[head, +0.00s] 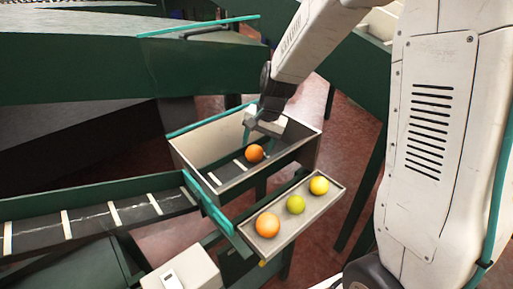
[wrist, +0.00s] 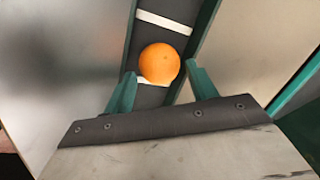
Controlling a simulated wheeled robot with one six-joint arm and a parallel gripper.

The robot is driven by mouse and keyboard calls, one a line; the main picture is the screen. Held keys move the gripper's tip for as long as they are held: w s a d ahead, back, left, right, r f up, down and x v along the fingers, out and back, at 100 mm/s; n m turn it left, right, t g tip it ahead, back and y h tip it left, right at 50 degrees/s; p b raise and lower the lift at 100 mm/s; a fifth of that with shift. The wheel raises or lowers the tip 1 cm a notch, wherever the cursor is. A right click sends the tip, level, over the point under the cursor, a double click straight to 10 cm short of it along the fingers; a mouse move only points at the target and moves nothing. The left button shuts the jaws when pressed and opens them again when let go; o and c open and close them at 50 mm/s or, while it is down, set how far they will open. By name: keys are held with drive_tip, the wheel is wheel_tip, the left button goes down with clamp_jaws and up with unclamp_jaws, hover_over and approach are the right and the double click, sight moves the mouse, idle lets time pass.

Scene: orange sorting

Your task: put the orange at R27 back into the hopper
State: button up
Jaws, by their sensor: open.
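An orange (head: 254,153) rests on the dark, white-striped belt inside a grey-walled bin (head: 302,153). My gripper (head: 263,136) is open and points down into this bin, just above the orange. In the wrist view the orange (wrist: 159,64) shows between and a little beyond the two green fingertips, with a gap on each side. Nothing is held. I see no readable R27 mark, and I cannot tell from these views which container is the hopper.
A striped conveyor (head: 90,218) runs in from the left. The bin walls stand close around my gripper.

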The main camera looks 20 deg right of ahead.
drive_tip(key=v, duration=1)
drive_tip(key=s+r+n+h, duration=0.1)
drive_tip(key=s+n, duration=0.3)
drive_tip(key=s, duration=1)
drive_tip(key=s+r+n+h, duration=0.1)
drive_tip(key=s+r+n, duration=0.3)
drive_tip(key=s, duration=1)
drive_tip(key=shift+r+g, duration=0.25)
drive_tip(key=shift+g, duration=0.05)
drive_tip(key=shift+d, duration=0.1)
